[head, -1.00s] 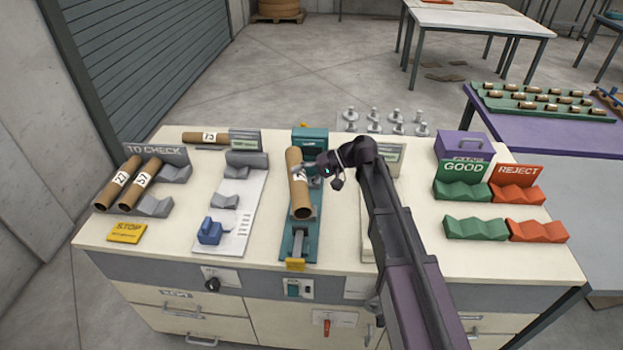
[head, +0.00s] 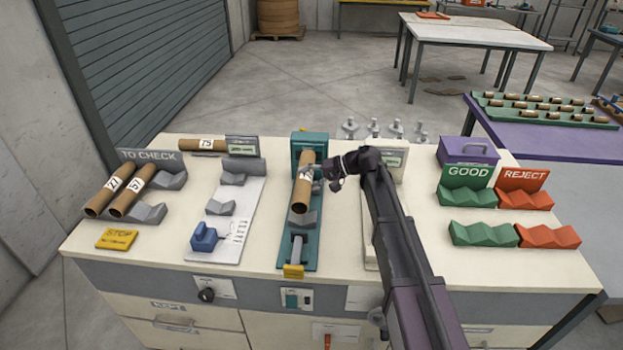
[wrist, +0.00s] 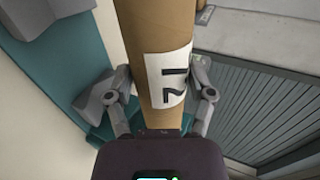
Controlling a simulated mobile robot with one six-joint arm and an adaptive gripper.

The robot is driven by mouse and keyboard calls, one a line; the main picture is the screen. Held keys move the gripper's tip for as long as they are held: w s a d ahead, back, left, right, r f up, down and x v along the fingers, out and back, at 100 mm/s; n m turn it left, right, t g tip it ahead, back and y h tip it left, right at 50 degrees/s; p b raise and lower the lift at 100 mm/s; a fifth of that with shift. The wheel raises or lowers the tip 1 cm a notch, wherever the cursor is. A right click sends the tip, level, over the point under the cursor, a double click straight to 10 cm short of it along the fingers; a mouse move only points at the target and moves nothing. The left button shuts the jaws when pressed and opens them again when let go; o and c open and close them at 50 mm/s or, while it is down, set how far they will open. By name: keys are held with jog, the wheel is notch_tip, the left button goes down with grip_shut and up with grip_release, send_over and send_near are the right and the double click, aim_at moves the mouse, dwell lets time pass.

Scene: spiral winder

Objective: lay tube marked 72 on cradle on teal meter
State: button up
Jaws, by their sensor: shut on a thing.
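My gripper (wrist: 160,100) is shut on a brown cardboard tube (wrist: 158,30) in the wrist view. The tube's white label (wrist: 170,77) shows sideways digits that look like 72, partly curved out of sight. In the head view the held tube (head: 301,190) is over the teal meter (head: 285,259), roughly in line with its length, with my gripper (head: 330,172) at its right side. A grey cradle (head: 303,219) shows just below the tube's near end. I cannot tell whether tube and cradle touch. In the wrist view a grey cradle part (wrist: 97,101) and teal plate lie left of the tube.
Tubes 27 (head: 108,193) and 57 (head: 132,190) lie on the grey TO CHECK rack at left. Tube 75 (head: 203,145) lies at the back. A white gauge plate (head: 226,232) stands left of the meter. Green (head: 466,196) and red (head: 524,201) racks stand right.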

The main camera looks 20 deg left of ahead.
jog(key=shift+f, duration=0.1)
notch_tip(320, 180, down, 8)
jog(key=b, duration=0.8)
jog(key=shift+f+b, duration=0.2)
jog(key=shift+b, duration=0.1)
jog(key=o, duration=1.1)
jog(key=shift+d, duration=0.1)
